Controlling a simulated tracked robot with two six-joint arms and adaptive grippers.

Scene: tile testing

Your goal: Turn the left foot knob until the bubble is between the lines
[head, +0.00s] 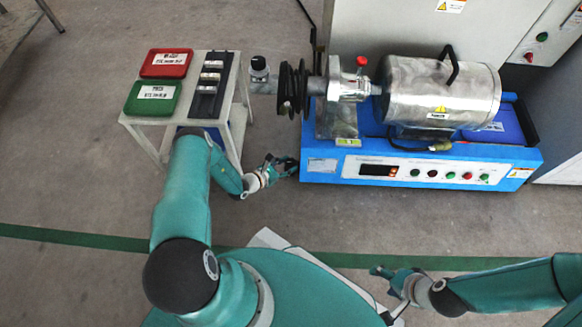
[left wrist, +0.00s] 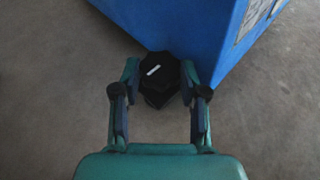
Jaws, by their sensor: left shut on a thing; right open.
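The left foot knob (left wrist: 158,72) is black and many-sided, with a white mark on its top. It stands at the near left corner of the blue machine base (head: 330,178), close to the floor. In the left wrist view my left gripper (left wrist: 160,82) has a finger on each side of the knob and is shut on it. In the head view my left gripper (head: 285,165) is at that corner and hides the knob. A small yellow-green level (head: 347,142) sits on the base's front left top; its bubble and lines are too small to read. My right gripper (head: 383,277) is open and empty over the floor.
A small table (head: 236,95) to the left holds a red box (head: 167,63), a green box (head: 152,97) and a black tray (head: 208,85). A metal motor (head: 440,90) lies on the base. Floor in front of the base is clear.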

